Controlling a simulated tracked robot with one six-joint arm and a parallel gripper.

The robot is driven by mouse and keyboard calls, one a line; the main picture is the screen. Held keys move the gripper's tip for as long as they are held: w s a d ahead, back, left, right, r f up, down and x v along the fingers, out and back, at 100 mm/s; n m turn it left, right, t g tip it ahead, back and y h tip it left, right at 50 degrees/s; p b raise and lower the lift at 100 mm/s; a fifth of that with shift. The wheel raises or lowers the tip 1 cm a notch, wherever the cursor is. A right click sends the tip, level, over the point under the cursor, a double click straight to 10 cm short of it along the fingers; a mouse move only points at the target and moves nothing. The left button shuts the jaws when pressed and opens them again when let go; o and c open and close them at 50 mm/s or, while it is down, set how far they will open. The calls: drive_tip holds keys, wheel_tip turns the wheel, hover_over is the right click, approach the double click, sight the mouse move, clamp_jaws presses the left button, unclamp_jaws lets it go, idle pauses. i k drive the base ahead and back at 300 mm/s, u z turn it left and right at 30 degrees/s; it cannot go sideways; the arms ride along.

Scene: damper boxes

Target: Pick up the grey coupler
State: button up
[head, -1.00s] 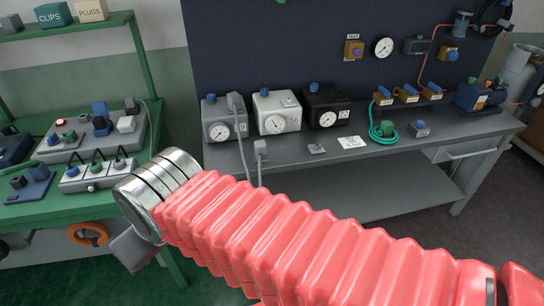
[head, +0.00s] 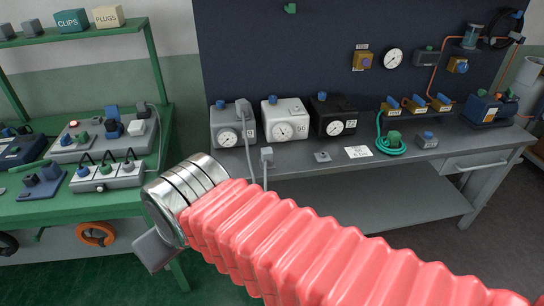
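My arm, in red bellows, ends in a metal wrist ring with a grey block (head: 153,250) beyond it, between the two benches. The block seems part of my gripper; no fingertips show clearly and I see nothing held. A grey coupler-like piece (head: 243,108) with a grey cable stands at the right of the grey dial box (head: 231,128) on the grey bench. Another grey cable end (head: 267,155) hangs at that bench's front edge. I cannot tell which of them is the task's grey coupler. My gripper is left of and nearer than both, not touching them.
A white dial box (head: 284,121) and a black one (head: 332,118) stand beside the grey box. A green hose (head: 390,145) lies further right. The green bench (head: 75,205) at left holds several control boxes. Bare bench top shows around the small plate (head: 322,156).

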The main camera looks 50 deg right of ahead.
sight(266, 152)
drive_tip(key=z, duration=0.75)
drive_tip(key=i, duration=1)
drive_tip(key=z, duration=0.05)
